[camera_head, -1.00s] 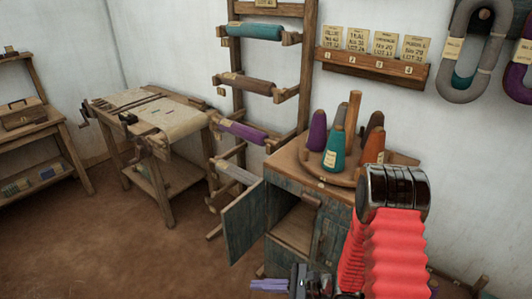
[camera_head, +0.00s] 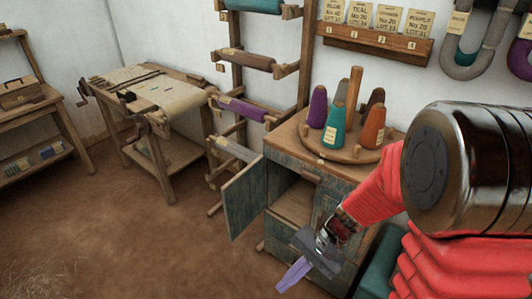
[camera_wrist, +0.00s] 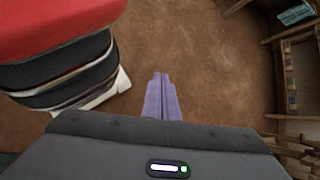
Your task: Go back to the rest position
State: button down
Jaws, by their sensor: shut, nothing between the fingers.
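My gripper (camera_head: 283,286) has pale purple fingers. In the head view it hangs low in front of the cabinet (camera_head: 325,200), pointing down and left, with floor behind it. In the wrist view the fingers of my gripper (camera_wrist: 161,78) lie together, shut and empty, over bare brown floor. My red-sleeved arm fills the right of the head view and hides part of the cabinet and wall.
The cabinet door (camera_head: 244,198) stands open, left of my gripper. Cones, including a teal cone (camera_head: 334,128), stand on the cabinet. A teal box (camera_head: 378,262) is beside my arm. A work table (camera_head: 165,105) stands left. The floor (camera_head: 130,240) at left is clear.

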jog(key=s+d+r+n+t+h, duration=0.2)
jog(key=d+r+n+t+h, duration=0.1)
jog(key=r, duration=0.7)
jog(key=s+d+r+n+t+h, duration=0.1)
jog(key=d+r+n+t+h, duration=0.3)
jog(key=r, duration=0.7)
jog(key=d+t, duration=0.2)
jog(key=d, duration=0.1)
jog(key=shift+s+d+r, duration=0.25)
jog(key=shift+s+r, duration=0.05)
jog(key=shift+s, duration=0.1)
jog(key=shift+a, duration=0.1)
